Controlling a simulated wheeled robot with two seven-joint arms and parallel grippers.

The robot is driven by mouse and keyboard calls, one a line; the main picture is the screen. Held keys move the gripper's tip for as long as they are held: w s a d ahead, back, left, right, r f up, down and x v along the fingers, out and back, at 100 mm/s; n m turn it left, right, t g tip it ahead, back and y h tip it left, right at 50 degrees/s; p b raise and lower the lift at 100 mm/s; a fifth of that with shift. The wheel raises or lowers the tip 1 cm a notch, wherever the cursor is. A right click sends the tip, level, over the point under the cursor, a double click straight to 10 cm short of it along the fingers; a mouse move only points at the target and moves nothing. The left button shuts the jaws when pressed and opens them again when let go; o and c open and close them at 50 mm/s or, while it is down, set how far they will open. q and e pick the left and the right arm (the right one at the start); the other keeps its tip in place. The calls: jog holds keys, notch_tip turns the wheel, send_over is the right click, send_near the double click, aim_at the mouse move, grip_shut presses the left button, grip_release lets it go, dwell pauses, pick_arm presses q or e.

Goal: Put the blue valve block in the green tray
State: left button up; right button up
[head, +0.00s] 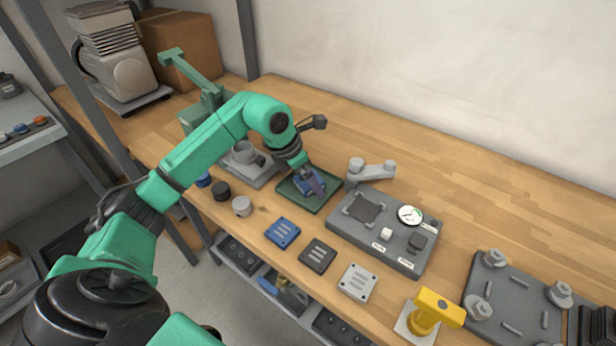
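The green tray (290,199) lies flat on the wooden bench near the middle of the view. A blue block (305,187) is at the tray, under my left gripper (312,186). The gripper points down over the tray and partly covers this block. Its fingers are small and overlap the block, so I cannot tell whether they grip it or whether it rests on the tray floor. A second blue piece (282,232), flat with slots, lies on the bench in front of the tray, apart from the gripper. My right gripper is not in view.
Black (318,257) and light grey (357,282) slotted pieces lie in a row with the flat blue one. A grey fixture with a gauge (410,215) stands right of the tray. A yellow part (437,306) is at the front edge. The bench's back right is clear.

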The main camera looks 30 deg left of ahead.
pick_arm(q)
jog(key=shift+r, duration=0.2)
jog(key=shift+s+a+r, duration=0.1)
jog(key=shift+a+r, duration=0.05)
jog(key=shift+r, duration=0.15)
jog(key=v, duration=1.1)
jog(key=shift+b, duration=0.35)
jog(key=shift+s+r, duration=0.1)
